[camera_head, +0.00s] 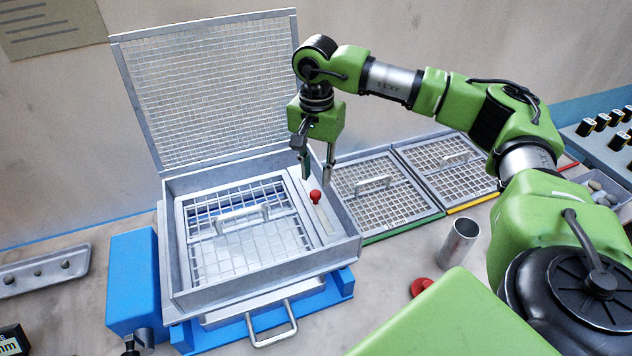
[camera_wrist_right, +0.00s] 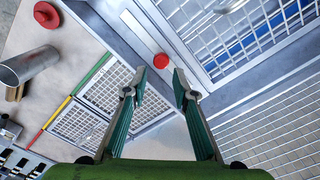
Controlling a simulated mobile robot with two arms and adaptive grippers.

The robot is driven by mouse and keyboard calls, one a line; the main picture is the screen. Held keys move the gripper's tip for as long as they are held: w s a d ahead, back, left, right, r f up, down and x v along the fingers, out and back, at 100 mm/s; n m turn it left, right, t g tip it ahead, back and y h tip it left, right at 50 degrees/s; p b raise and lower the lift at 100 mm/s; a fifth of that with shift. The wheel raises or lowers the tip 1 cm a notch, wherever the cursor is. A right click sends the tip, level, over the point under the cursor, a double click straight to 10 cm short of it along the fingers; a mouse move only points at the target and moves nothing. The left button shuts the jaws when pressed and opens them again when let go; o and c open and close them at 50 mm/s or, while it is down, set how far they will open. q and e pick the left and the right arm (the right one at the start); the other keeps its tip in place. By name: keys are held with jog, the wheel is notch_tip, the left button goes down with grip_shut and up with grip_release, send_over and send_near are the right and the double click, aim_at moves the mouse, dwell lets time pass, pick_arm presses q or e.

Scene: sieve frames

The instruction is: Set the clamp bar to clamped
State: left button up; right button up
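The clamp bar (camera_head: 324,217) appears to be the pale strip along the right inner side of the grey sieve box (camera_head: 336,259). A red knob (camera_head: 315,196) stands on it, and the knob also shows in the right wrist view (camera_wrist_right: 161,61). My right gripper (camera_head: 317,182) is open and empty above the knob, pointing down. In the right wrist view the knob appears just beyond the gap between the fingertips (camera_wrist_right: 160,80). Contact with the knob is not visible. My left gripper is not in view.
A mesh lid (camera_head: 215,80) stands open behind the box. A handled sieve frame (camera_head: 196,205) lies inside it. The box sits on a blue base (camera_head: 133,280). Two more mesh frames (camera_head: 375,187) lie to the right, with a metal cup (camera_head: 459,240) and red disc (camera_head: 420,287) in front.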

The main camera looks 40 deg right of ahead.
aim_at(316, 192)
notch_tip(316, 192, down, 4)
jog(key=shift+w+f+p, duration=0.15)
jog(key=shift+p, duration=0.45)
jog(key=shift+f, duration=0.65)
